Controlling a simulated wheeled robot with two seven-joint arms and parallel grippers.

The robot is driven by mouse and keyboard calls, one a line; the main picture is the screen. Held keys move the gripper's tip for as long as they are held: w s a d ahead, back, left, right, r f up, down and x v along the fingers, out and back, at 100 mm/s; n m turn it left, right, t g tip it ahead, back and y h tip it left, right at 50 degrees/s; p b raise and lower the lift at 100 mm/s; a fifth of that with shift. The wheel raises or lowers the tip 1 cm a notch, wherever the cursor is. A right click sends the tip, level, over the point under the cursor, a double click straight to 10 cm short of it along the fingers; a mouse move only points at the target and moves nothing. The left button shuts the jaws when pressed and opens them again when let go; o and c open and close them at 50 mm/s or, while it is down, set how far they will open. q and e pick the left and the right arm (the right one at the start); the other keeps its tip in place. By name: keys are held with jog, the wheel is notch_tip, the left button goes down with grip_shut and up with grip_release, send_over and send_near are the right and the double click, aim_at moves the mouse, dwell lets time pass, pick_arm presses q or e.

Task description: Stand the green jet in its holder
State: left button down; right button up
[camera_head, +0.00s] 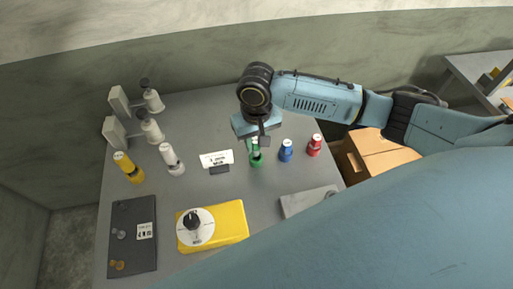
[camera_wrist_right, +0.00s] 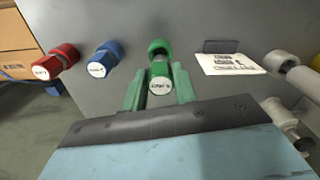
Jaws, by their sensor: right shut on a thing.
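The green jet (camera_wrist_right: 160,70) has a round white label on its end and sits between the two fingers of my right gripper (camera_wrist_right: 159,84), which is shut on it. A green ring-shaped holder (camera_wrist_right: 158,46) shows just beyond the jet in the right wrist view. The jet lines up with this holder, but I cannot tell how far it is in. In the head view my right gripper (camera_head: 262,140) is over the green holder (camera_head: 256,160) on the grey table and hides most of the jet. My left gripper is not in view.
A blue jet (camera_head: 286,150) and a red jet (camera_head: 314,145) stand to the right. A white card (camera_head: 216,158) lies left. White (camera_head: 172,159) and yellow (camera_head: 128,167) pieces stand further left. A yellow box with a dial (camera_head: 230,222) and a dark tray (camera_head: 132,215) are nearer.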

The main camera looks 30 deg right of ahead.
aim_at(256, 149)
jog(key=shift+f, duration=1.9)
jog(key=shift+f, duration=0.1)
jog(key=o, duration=1)
notch_tip(256, 149, up, 12)
jog(key=shift+r, duration=0.15)
